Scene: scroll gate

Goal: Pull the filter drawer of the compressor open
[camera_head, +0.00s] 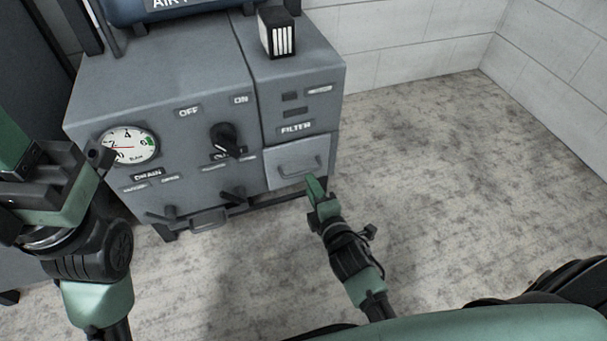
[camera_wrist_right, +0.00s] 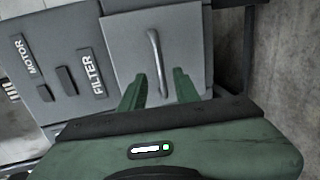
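The filter drawer (camera_head: 297,162) is a light grey panel below the FILTER label on the right side of the grey compressor cabinet (camera_head: 160,85). It looks closed. Its bar handle (camera_head: 302,168) also shows in the right wrist view (camera_wrist_right: 158,62). My right gripper (camera_head: 315,184) is just in front of and below the drawer. In the right wrist view its two green fingers (camera_wrist_right: 160,88) are apart, with the handle's lower end ahead between them; whether they touch it I cannot tell. My left gripper (camera_head: 95,160) is at the left edge, in front of the cabinet; its fingertips are unclear.
A pressure gauge (camera_head: 129,145), a black knob (camera_head: 226,138) and lower valve levers (camera_head: 233,194) stick out of the cabinet front. A small black box with white stripes (camera_head: 276,33) stands on top. The floor (camera_head: 430,180) to the right is clear.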

